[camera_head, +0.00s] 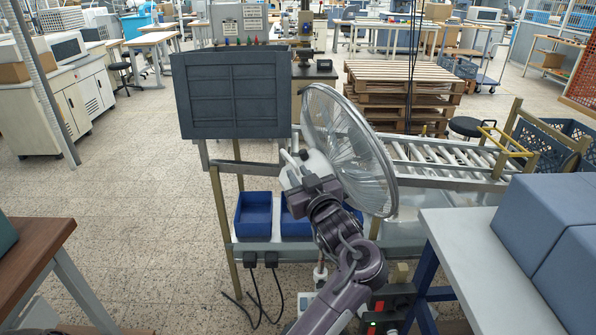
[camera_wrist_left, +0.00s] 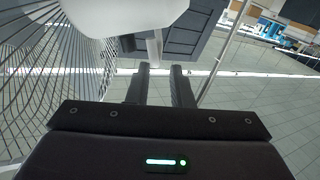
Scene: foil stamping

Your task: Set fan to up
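The fan (camera_head: 350,145) has a round wire cage and a white motor housing, and stands at the workbench with its cage facing right. In the left wrist view, its cage (camera_wrist_left: 50,85) fills the left side, and its white housing (camera_wrist_left: 125,15) is at the top. My left gripper (camera_head: 300,170) is right at the housing, behind the cage. In the left wrist view, the two dark fingers (camera_wrist_left: 162,75) stand apart with a gap between them. A thin pale rod (camera_wrist_left: 154,48) below the housing shows just past the fingertips; contact is unclear. My right gripper is out of view.
A dark grey panel (camera_head: 232,92) stands left of the fan. Blue bins (camera_head: 254,214) sit on the shelf below. A roller conveyor (camera_head: 440,155) and wooden pallets (camera_head: 400,95) lie behind. Blue boxes (camera_head: 545,220) stand on the white table at right. Floor at left is clear.

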